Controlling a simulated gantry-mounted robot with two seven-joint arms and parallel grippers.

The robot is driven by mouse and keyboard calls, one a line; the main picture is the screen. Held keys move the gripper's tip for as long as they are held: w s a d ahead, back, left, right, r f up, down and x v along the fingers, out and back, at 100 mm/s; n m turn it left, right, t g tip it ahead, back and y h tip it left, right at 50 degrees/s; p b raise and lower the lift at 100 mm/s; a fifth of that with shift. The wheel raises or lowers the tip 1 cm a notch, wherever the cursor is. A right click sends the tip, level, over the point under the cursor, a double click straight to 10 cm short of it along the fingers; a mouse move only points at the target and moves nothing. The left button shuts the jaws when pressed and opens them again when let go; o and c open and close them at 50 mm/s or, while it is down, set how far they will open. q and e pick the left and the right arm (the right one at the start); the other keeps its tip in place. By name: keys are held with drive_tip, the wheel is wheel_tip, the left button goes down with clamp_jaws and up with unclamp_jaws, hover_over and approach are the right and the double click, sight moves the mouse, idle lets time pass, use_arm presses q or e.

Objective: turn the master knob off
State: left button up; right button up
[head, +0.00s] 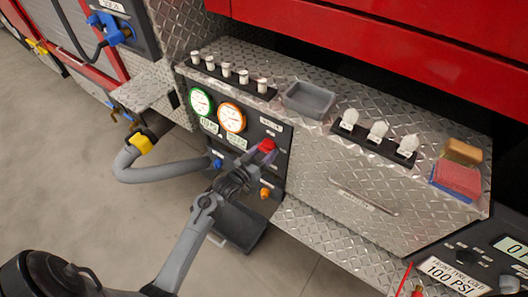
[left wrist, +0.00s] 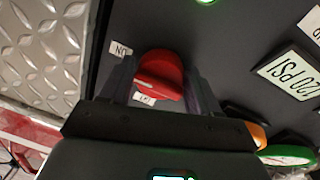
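The red master knob (head: 266,146) is on the dark panel below the gauges. In the left wrist view the same red knob (left wrist: 160,76) stands between the two fingers of my left gripper (left wrist: 161,88). A white ON label (left wrist: 121,49) is at its upper left, and another small label (left wrist: 144,98) is just below it, partly hidden. In the head view my left gripper (head: 256,158) reaches the knob from below. The fingers lie close along both sides of the knob; I cannot tell whether they press on it. My right gripper is not in view.
A green-ringed gauge (head: 201,102) and an orange-ringed gauge (head: 232,117) sit above the knob. A blue knob (head: 217,163) and an orange knob (head: 265,193) are lower on the panel. A grey hose (head: 160,172) runs to the left. A dark bin (head: 240,226) is below.

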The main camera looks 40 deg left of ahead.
use_arm(q)
drive_tip(key=shift+a, duration=0.1)
drive_tip(key=c, duration=0.3)
